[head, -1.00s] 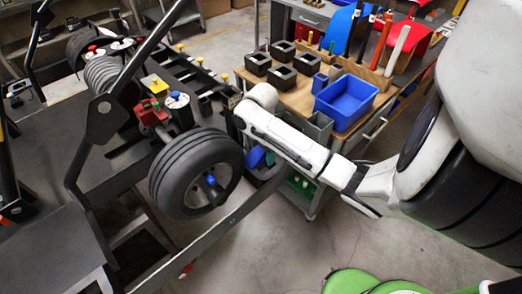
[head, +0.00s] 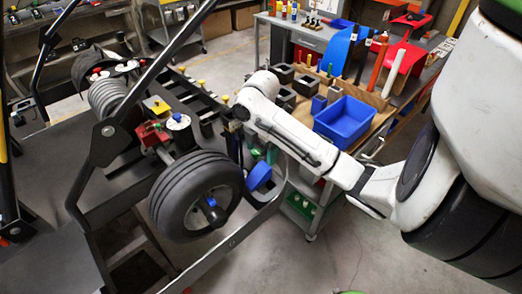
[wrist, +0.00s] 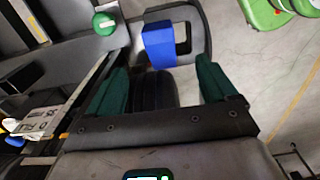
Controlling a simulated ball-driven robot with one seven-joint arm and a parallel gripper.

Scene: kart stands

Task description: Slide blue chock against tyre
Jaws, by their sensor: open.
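The blue chock (head: 259,175) sits just right of the black tyre (head: 170,195) in the head view, close to its tread; whether they touch is unclear. My gripper reaches down behind the chock in the head view, its jaws mostly hidden by my arm. In the wrist view my gripper (wrist: 160,70) is open, with a dark green finger on each side. The blue chock (wrist: 159,45) shows just beyond the fingertips, between them, not gripped. A black rounded surface, seemingly the tyre (wrist: 155,92), lies below it between the fingers.
A workbench with a blue bin (head: 343,121) and black blocks (head: 286,97) stands right of the kart. A grey rail (head: 225,243) runs below the tyre. The kart stand's black tube (head: 150,70) rises at left. Open floor lies at lower right.

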